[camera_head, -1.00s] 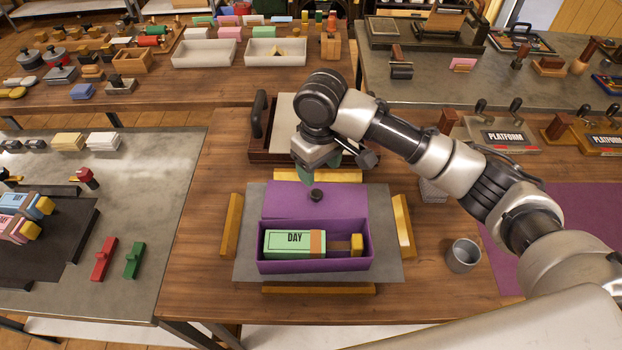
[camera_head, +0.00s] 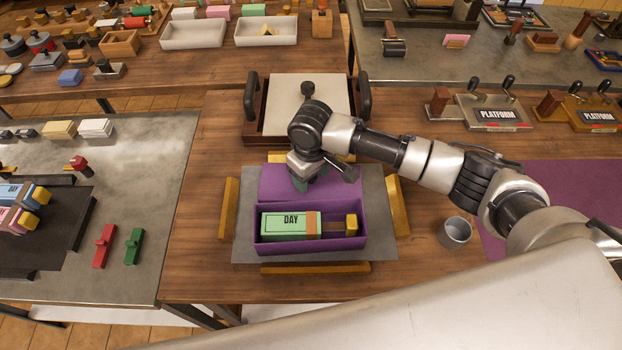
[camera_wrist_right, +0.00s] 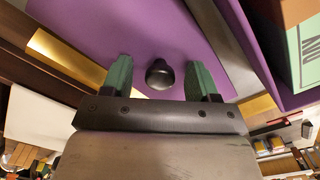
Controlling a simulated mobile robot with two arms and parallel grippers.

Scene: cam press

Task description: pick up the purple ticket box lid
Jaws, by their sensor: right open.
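The purple ticket box lid (camera_head: 345,184) lies flat behind the purple ticket box (camera_head: 310,244) on a grey mat. The box is open and holds a green block marked DAY (camera_head: 285,225). My right gripper (camera_head: 301,184) is over the lid and hides its dark knob in the head view. In the right wrist view, the green fingers of my right gripper (camera_wrist_right: 159,79) are open, one on each side of the round black knob (camera_wrist_right: 160,74) on the lid (camera_wrist_right: 140,30). I see a gap on both sides of the knob. My left gripper is not in view.
Yellow bars (camera_head: 228,208) flank the grey mat (camera_head: 379,250). A wooden tray with dark handles (camera_head: 251,93) stands behind. A metal cup (camera_head: 455,233) is to the right. Red and green pieces (camera_head: 104,246) lie on the left table.

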